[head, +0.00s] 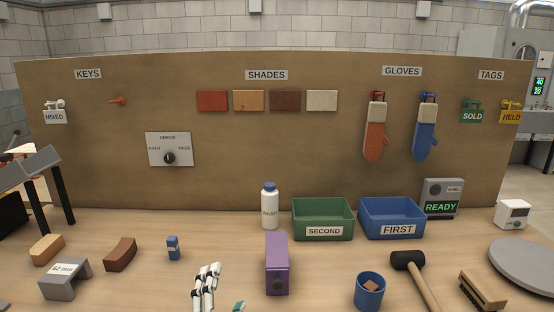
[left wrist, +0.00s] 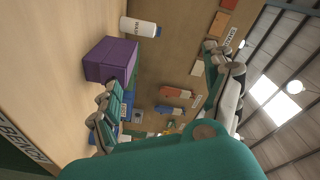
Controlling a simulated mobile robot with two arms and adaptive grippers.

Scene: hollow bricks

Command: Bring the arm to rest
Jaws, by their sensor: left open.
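My left gripper (head: 208,286) shows at the bottom of the head view, low over the front of the bench, left of the purple block (head: 277,262). In the left wrist view the gripper (left wrist: 168,92) has its fingers spread wide with nothing between them. The purple block (left wrist: 112,60) appears there beyond one finger; whether they touch is hard to tell. The rest of my left arm is mostly out of the head view. My right gripper is not in view.
Around the gripper stand a small blue item (head: 173,247), a white bottle (head: 270,206), a blue cup (head: 369,291) and a mallet (head: 411,264). Green (head: 323,233) and blue (head: 392,232) bins stand before the pegboard (head: 220,140).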

